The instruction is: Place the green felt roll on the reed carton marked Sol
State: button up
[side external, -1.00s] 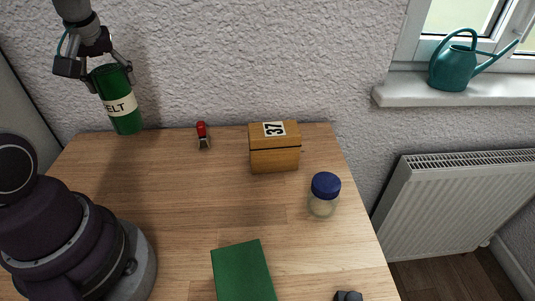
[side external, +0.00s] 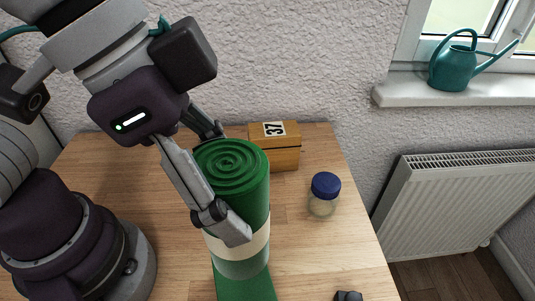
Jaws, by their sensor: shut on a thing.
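The green felt roll (side external: 234,180) is upright, with its spiral top facing up and a cream band around its lower part. My gripper (side external: 230,212) is shut on the roll; one finger shows on its near side, and the other is mostly hidden behind it. I cannot tell whether the roll touches the box. No Sol marking shows on this box, so I cannot confirm that it is the reed carton.
A wooden box marked 37 (side external: 286,158) stands behind the roll, partly hidden. A jar with a blue lid (side external: 325,190) stands to the right. A dark object (side external: 348,296) sits at the bottom edge. Bare tabletop (side external: 315,245) shows right of the roll.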

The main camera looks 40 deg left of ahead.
notch_tip(320, 180, down, 8)
jog(key=shift+s+r, duration=0.1)
jog(key=shift+r, duration=0.1)
jog(key=shift+f, duration=0.15)
jog(key=o, duration=1.2)
jog(key=shift+c, duration=0.2)
jog(key=v, duration=1.2)
jog(key=w+a+f+n+t+y, duration=0.1)
jog(key=w+a+f+n, duration=0.1)
jog(key=a, duration=0.5)
jog(key=w+a+f+n+t+y, duration=0.1)
jog(key=w+a+f+n+y, duration=0.1)
jog(key=w+a+n, duration=0.3)
jog(key=a+f+n, duration=0.1)
jog(key=a, duration=0.2)
jog(key=shift+a+f, duration=0.25)
jog(key=shift+f, duration=0.05)
